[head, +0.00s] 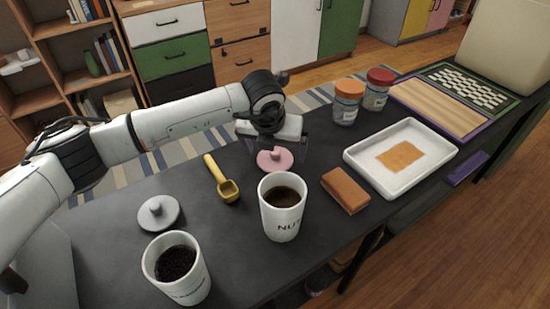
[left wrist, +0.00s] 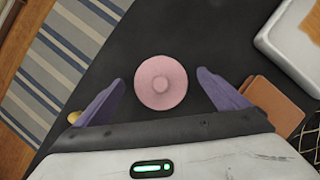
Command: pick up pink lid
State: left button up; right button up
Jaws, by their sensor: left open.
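The pink lid (head: 276,161) is a small round disc with a knob. It lies on the dark tabletop behind the white cup of brown contents (head: 283,207). In the left wrist view the pink lid (left wrist: 161,82) lies ahead of and between the two purple fingers. My left gripper (head: 275,150) is over the lid, pointing down, with its fingers partly hidden in the head view. In the left wrist view the left gripper (left wrist: 160,82) is open and empty, with its fingers spread wider than the lid. My right gripper is not in view.
A yellow scoop (head: 222,180) lies left of the lid. A grey lid (head: 158,212) and a second cup (head: 176,268) stand at front left. An orange-brown block (head: 346,190), a white tray (head: 401,157) and two jars (head: 347,101) are to the right.

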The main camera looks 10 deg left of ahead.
pick_arm(q)
jog(key=shift+w+f, duration=0.2)
jog(key=shift+f, duration=0.25)
jog(key=shift+c, duration=0.4)
jog(key=c, duration=1)
jog(key=shift+r, duration=0.15)
